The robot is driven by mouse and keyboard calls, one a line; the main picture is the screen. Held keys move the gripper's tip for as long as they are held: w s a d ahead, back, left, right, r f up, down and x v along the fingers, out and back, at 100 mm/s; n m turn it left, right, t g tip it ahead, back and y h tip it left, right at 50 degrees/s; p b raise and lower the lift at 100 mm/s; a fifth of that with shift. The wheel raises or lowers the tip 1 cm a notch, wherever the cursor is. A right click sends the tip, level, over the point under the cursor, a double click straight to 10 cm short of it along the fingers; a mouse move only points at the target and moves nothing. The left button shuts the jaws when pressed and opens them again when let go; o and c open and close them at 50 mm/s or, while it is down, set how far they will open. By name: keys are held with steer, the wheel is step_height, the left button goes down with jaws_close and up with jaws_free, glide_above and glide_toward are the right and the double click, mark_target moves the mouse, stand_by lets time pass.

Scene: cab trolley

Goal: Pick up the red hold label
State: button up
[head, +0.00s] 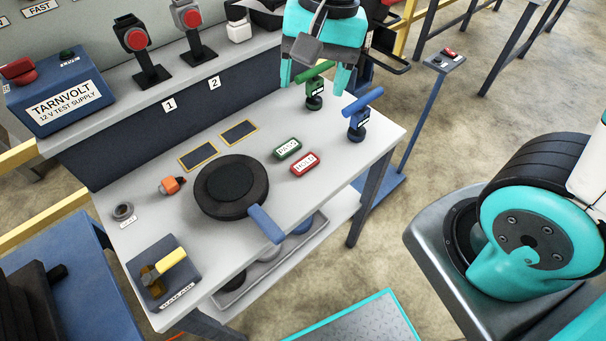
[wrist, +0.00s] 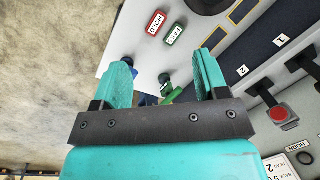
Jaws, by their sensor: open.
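The red hold label (head: 304,164) is a small red block with a white face reading HOLD. It lies flat on the grey table, just right of and below the green PASS label (head: 288,149). In the wrist view the red label (wrist: 155,23) is beyond my fingertips, left of the green label (wrist: 174,34). My gripper (head: 317,82) is open and empty. It is at the table's far right end, above the green-handled stamp (head: 314,101) and apart from both labels. The wrist view shows my two teal fingers (wrist: 163,70) spread.
A blue-handled stamp (head: 357,128) stands near the table's right edge. A black round turntable (head: 232,187) with a blue handle is left of the labels. Two dark yellow-edged pads (head: 239,132) lie behind. A shelf with red-buttoned stands (head: 136,40) runs along the back. Bare table surrounds the labels.

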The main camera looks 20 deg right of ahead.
steer(key=w+d+f+m+h+b, duration=0.2)
steer(key=w+d+f+m+b, duration=0.15)
steer(key=w+f+m, duration=0.5)
glide_above(307, 161)
steer(key=shift+m, duration=0.25)
step_height(307, 161, down, 13)
steer(key=shift+d+r+b, duration=0.1)
steer(key=shift+r+b, duration=0.1)
steer(key=shift+b, duration=0.1)
steer(key=shift+f, duration=3.15)
steer(key=shift+c, duration=0.5)
steer(key=c, duration=0.9)
